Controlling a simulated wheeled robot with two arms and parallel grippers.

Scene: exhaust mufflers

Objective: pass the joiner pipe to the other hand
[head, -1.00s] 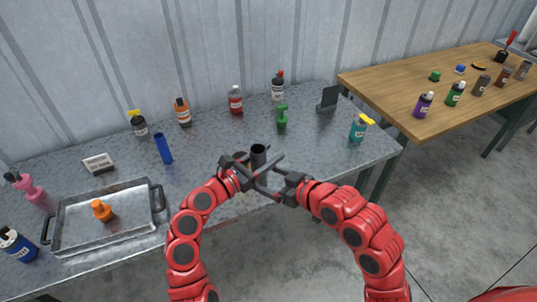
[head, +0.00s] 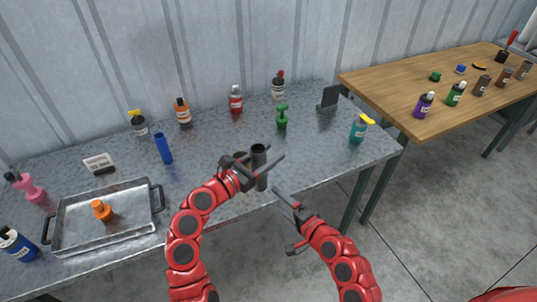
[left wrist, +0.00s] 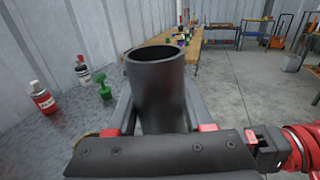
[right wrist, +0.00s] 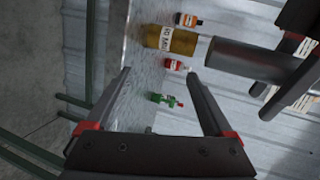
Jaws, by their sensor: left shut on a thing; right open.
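The joiner pipe (head: 261,168) is a dark grey open-ended tube, held upright over the front part of the metal table. My left gripper (head: 262,170) is shut on it. In the left wrist view the pipe (left wrist: 157,85) stands between the two fingers, its open top facing up. My right gripper (head: 283,221) is open and empty, below and right of the pipe, off the table's front edge. In the right wrist view the pipe (right wrist: 240,58) lies to the right, outside the open fingers (right wrist: 158,75), with the left gripper beyond it.
An amber labelled container (right wrist: 172,40) is near the pipe. A wooden table (head: 400,85) stands right.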

